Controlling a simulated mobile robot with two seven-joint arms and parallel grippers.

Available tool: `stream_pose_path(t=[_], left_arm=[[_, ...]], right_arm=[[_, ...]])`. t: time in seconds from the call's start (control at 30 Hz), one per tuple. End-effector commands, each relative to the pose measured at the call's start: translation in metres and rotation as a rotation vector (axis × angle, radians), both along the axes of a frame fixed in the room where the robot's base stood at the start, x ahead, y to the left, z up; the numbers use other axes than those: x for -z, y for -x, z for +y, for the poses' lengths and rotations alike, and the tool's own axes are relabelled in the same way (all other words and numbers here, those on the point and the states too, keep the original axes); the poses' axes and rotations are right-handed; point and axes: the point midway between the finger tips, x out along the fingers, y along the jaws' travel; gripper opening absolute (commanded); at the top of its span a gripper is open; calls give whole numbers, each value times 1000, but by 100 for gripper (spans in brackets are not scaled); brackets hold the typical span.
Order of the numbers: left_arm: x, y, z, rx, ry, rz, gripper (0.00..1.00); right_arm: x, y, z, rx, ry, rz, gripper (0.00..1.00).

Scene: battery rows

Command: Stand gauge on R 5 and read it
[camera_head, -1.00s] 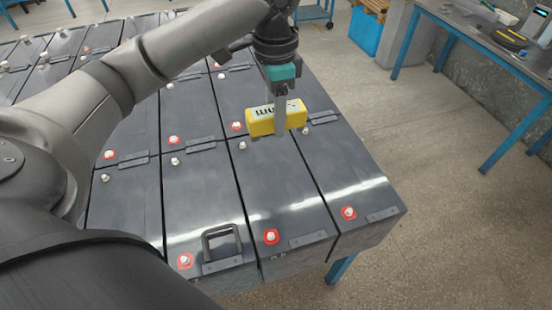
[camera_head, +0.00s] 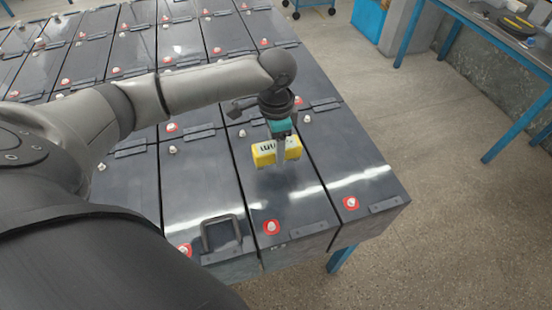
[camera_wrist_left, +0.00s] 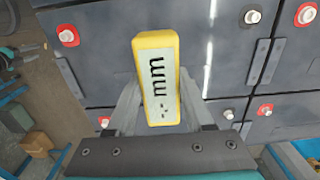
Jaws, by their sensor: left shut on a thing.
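The gauge is a yellow block with a pale face marked "mm" (camera_head: 266,154). My left gripper (camera_head: 280,163) is shut on it and holds it over the front-row battery second from the right (camera_head: 288,201). In the left wrist view the gauge (camera_wrist_left: 159,82) sits between the two grey fingers, with battery tops behind it. The gap between gauge and battery top is hard to judge. No R 5 label is readable on the batteries. My right gripper is not in view.
Dark batteries stand in rows, with red-ringed terminals (camera_head: 271,227) and raised pale posts. A handle (camera_head: 221,233) stands up on a front battery to the left. The right front battery (camera_head: 350,170) has a clear top. A blue-legged workbench (camera_head: 500,35) stands beyond open floor.

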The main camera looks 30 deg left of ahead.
Motion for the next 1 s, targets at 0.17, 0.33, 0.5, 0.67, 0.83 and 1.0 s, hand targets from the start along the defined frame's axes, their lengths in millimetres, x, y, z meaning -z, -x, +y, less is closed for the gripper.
stream_pose_path(t=[0.17, 0.33, 0.5, 0.67, 0.83, 1.0], left_arm=[[21, 1, 0, 0, 0, 3, 0], [42, 0, 0, -1, 0, 1, 0], [42, 0, 0, 0, 1, -1, 0], [44, 0, 0, 0, 0, 0, 0], [45, 0, 0, 0, -1, 1, 68], [45, 0, 0, 0, -1, 1, 82]], right_arm=[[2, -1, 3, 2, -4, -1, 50], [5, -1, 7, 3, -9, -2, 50], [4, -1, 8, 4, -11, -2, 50], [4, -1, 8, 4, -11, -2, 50], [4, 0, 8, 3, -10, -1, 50], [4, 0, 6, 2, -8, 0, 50]])
